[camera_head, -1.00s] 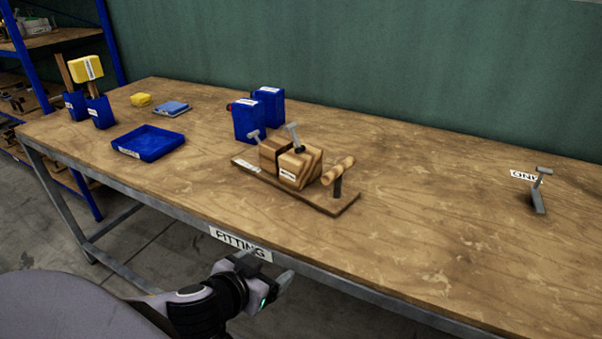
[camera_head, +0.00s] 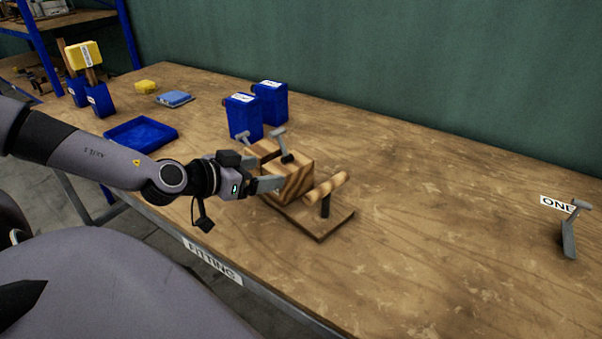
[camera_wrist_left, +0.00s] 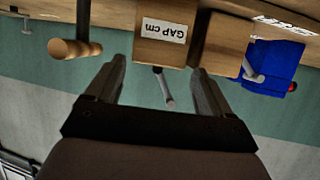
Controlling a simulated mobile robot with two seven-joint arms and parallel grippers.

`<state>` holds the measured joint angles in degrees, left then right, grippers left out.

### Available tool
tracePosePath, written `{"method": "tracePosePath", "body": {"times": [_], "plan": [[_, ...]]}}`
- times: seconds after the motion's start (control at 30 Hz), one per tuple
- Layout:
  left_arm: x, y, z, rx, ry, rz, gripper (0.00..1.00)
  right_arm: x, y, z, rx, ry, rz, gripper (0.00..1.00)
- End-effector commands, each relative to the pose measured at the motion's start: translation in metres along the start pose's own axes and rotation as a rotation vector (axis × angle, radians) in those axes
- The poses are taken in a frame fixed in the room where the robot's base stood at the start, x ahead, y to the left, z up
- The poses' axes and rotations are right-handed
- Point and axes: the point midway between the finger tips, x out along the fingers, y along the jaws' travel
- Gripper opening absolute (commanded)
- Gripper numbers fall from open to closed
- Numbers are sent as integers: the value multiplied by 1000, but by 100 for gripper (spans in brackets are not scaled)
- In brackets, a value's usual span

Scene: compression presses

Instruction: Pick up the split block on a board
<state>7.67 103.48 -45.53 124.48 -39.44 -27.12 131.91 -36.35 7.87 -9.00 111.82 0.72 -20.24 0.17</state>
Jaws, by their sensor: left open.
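The split wooden block (camera_head: 297,180) sits on a brown board (camera_head: 332,222) on the bench, with a T-handled metal screw (camera_head: 280,143) on top. A wooden roller-like handle on a dark post (camera_head: 326,188) stands at the board's right end. My left gripper (camera_head: 272,181) is open at the block's near left side and hides part of it and the board's left end. The left wrist view is upside down; the block with its "GAP cm" label (camera_wrist_left: 165,30) lies just beyond my open fingers (camera_wrist_left: 158,72). Contact cannot be told. My right gripper is not in view.
Two blue containers (camera_head: 243,116) stand just behind the block. A metal T-piece (camera_head: 571,232) is at the far right. The bench between is clear.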

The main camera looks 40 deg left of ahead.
Motion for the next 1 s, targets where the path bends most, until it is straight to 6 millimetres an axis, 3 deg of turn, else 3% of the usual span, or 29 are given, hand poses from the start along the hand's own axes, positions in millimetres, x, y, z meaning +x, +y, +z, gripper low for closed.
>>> {"method": "tracePosePath", "body": {"times": [0.27, 1.0], "plan": [[12, -1, 1, -3, -4, 1, 82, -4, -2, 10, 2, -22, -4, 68], [50, 3, 1, -6, 1, 1, 82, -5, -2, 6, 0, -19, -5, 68]]}}
